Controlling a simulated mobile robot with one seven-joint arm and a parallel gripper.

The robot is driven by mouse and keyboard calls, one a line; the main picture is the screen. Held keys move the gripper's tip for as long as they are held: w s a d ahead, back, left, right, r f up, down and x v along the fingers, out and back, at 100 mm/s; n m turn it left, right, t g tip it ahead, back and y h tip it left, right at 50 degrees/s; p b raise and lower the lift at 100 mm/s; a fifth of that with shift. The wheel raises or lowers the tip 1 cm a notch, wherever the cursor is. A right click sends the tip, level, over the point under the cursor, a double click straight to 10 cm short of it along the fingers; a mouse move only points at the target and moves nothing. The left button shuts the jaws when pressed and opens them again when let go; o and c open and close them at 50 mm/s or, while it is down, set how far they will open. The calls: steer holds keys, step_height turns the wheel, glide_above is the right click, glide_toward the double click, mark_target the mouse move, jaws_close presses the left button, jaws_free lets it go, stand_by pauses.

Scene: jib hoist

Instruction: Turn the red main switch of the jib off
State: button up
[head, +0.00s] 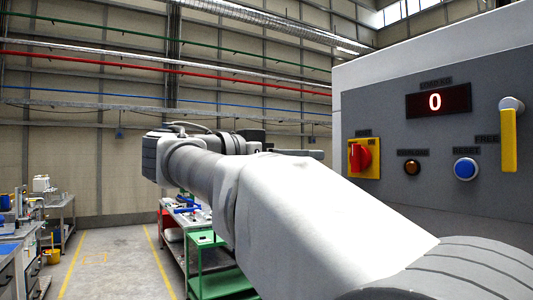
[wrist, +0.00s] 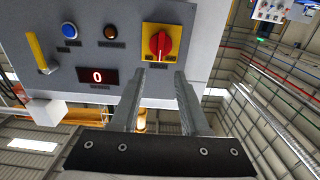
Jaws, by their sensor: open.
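The red main switch (head: 361,157) is a knob on a yellow plate on the grey control panel, at the panel's left edge in the head view. In the wrist view the picture is turned over, and the red knob (wrist: 160,43) shows just beyond the fingertips, its grip bar roughly upright. My gripper (wrist: 163,72) is open, with its two fingers apart and nothing between them. The fingertips point at the panel, lined up with the knob and apparently short of it. In the head view my gripper (head: 312,154) is left of the switch, at about its height.
The panel also carries a red number display (head: 438,101) reading 0, an amber button (head: 412,167), a blue button (head: 466,168) and a yellow lever (head: 509,140). A green cart (head: 215,270) and workbenches stand at the left. The floor (head: 115,262) between them is clear.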

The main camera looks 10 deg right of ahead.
mark_target(352, 155)
steer(key=p+x, duration=0.2)
steer(key=x, duration=1)
steer(key=shift+f+p, duration=0.1)
steer(key=shift+p, duration=0.2)
jaws_close()
